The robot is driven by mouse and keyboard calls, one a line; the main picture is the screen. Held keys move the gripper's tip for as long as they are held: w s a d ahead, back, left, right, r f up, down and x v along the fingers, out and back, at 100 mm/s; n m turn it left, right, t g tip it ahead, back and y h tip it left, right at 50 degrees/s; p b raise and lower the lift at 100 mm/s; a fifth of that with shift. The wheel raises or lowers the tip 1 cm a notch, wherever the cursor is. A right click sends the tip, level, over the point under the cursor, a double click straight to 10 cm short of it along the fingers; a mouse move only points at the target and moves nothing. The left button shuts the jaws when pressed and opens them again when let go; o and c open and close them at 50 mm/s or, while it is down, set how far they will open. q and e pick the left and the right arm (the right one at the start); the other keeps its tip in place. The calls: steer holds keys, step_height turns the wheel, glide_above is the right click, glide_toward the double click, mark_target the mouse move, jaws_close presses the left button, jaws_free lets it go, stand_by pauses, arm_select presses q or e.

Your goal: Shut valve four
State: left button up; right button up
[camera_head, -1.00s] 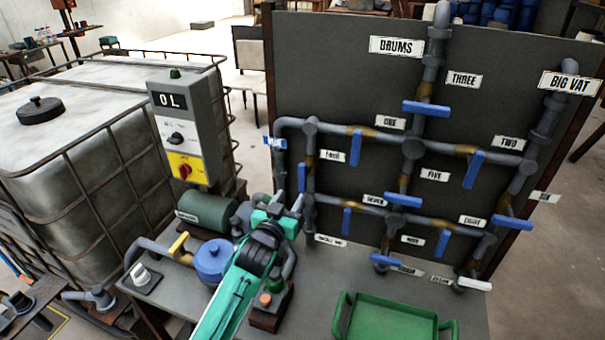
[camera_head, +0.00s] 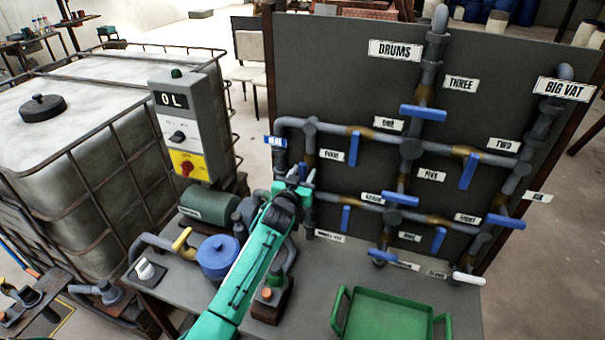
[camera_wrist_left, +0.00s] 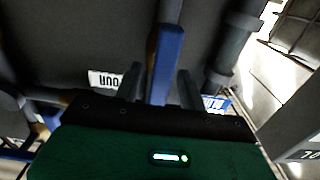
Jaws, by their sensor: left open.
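Valve four's blue lever (camera_head: 303,171) is on the left upright pipe of the board, beside the FOUR label (camera_head: 331,155). It lies along the pipe and is mostly hidden behind my left gripper (camera_head: 296,182) in the head view. In the left wrist view the blue lever (camera_wrist_left: 166,62) stands between the two dark fingers of my left gripper (camera_wrist_left: 159,88), which are open and apart, with a gap on each side. The upside-down label (camera_wrist_left: 105,80) is beside the left finger. My right gripper is not in view.
Other blue levers are close by, including one under ONE (camera_head: 353,149) and one below (camera_head: 345,218). A blue-lidded pot (camera_head: 219,257), a control box (camera_head: 183,125) and a green tray (camera_head: 388,325) surround my arm. A caged tank (camera_head: 75,150) stands left.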

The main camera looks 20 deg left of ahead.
arm_select(q)
steer(key=c, duration=0.9)
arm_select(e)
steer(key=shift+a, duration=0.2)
